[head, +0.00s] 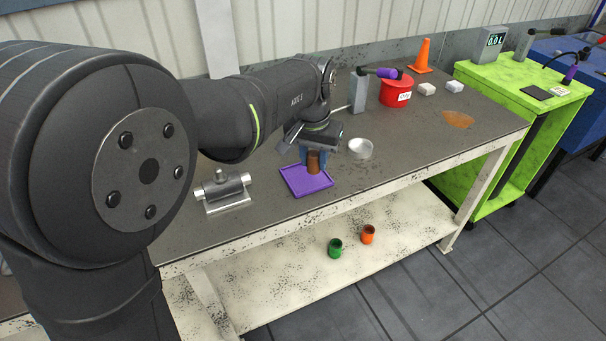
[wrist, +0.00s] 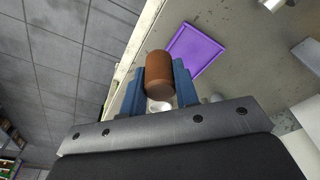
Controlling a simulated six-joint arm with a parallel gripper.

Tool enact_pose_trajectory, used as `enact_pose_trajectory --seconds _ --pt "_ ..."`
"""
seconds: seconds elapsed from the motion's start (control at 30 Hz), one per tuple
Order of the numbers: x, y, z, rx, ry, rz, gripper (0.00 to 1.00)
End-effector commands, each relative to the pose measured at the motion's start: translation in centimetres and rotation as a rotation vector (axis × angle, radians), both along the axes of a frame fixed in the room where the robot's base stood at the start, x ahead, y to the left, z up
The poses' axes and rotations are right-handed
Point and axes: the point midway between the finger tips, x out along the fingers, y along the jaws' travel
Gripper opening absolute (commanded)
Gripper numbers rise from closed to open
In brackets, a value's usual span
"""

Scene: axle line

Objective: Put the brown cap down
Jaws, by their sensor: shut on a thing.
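The brown cap (head: 314,164) is a small cylinder held between the blue fingers of my gripper (head: 313,158). In the head view it is in front of the right part of the purple tray (head: 305,187), and I cannot tell whether it touches the tray. In the wrist view the brown cap (wrist: 159,74) sits between the two blue fingertips (wrist: 159,84), with the purple tray (wrist: 194,50) beyond it to the upper right. The tray is flat with a low rim, and the part of it that shows looks empty.
A red container (head: 396,92) and an orange cone (head: 422,55) stand farther back. Green (head: 335,247) and orange (head: 368,234) cups stand on the lower shelf.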

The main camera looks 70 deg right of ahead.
Motion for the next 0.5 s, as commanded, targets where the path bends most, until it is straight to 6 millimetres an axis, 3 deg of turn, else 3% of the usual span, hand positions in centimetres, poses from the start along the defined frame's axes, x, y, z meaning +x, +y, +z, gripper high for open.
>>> enact_pose_trajectory --seconds 0.1,0.23,0.37,0.5 --pt "-3.2 -0.6 -1.1 0.001 -0.001 -0.007 0.06" --pt "-4.8 -1.0 -1.8 -0.001 -0.001 -0.004 0.06" --pt "-4.2 -1.6 -2.8 0.000 -0.001 0.000 0.06" --pt "-1.3 -2.9 -4.6 0.001 0.001 0.004 0.06"
